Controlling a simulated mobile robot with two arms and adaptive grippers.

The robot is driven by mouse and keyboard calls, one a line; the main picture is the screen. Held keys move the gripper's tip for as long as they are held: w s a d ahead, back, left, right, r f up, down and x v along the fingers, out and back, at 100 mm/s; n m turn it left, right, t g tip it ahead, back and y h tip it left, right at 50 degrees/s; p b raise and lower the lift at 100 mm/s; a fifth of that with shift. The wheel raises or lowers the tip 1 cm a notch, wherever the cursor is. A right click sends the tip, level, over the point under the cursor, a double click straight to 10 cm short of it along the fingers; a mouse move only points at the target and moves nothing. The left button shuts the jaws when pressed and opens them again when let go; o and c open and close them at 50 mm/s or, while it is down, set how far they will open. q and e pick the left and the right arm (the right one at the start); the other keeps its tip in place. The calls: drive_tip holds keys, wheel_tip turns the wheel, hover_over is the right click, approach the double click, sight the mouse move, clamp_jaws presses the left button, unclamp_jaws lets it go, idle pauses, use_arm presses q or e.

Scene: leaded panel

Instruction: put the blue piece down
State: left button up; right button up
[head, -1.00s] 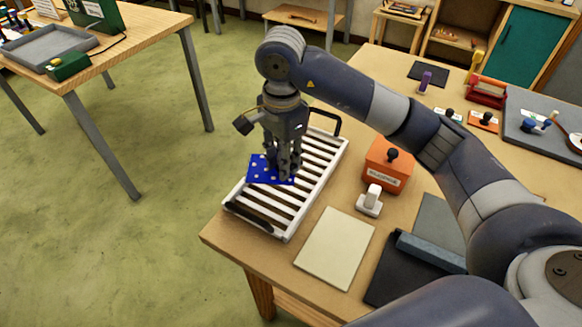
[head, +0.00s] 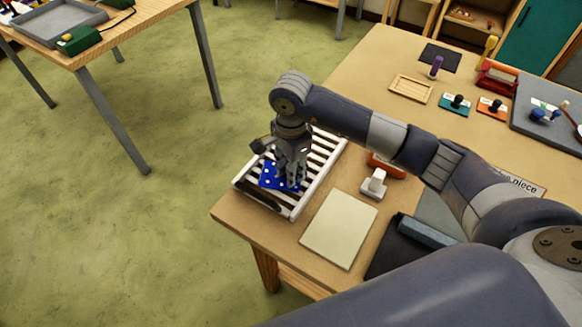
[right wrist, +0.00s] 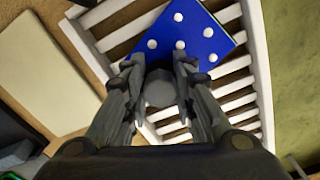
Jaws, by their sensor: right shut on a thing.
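The blue piece (head: 268,179) is a flat plate with white dots. It is over the near part of the white slatted rack (head: 321,180), close above the slats or touching them; I cannot tell which. My right gripper (head: 289,184) points down and is shut on the blue piece at its edge. In the right wrist view the blue piece (right wrist: 192,32) lies flat beyond the fingertips (right wrist: 160,66), with slats of the rack (right wrist: 263,62) around it. The fingers hide part of the piece. My left gripper is not in view.
A cream board (head: 338,229) lies right of the rack, with a white-handled block (head: 373,186) beyond it. An orange box is partly hidden by my arm. A wooden tray (head: 410,89) and several handled stamps stand farther back. The rack is near the table's left edge.

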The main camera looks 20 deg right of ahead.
drive_tip(key=shift+f, duration=0.2)
drive_tip(key=o, duration=1)
drive_tip(key=shift+c, duration=0.2)
drive_tip(key=shift+o, duration=0.2)
drive_tip(key=shift+r, duration=0.2)
wheel_tip(320, 180, up, 10)
drive_tip(key=b, duration=0.3)
drive_tip(key=shift+r, duration=1)
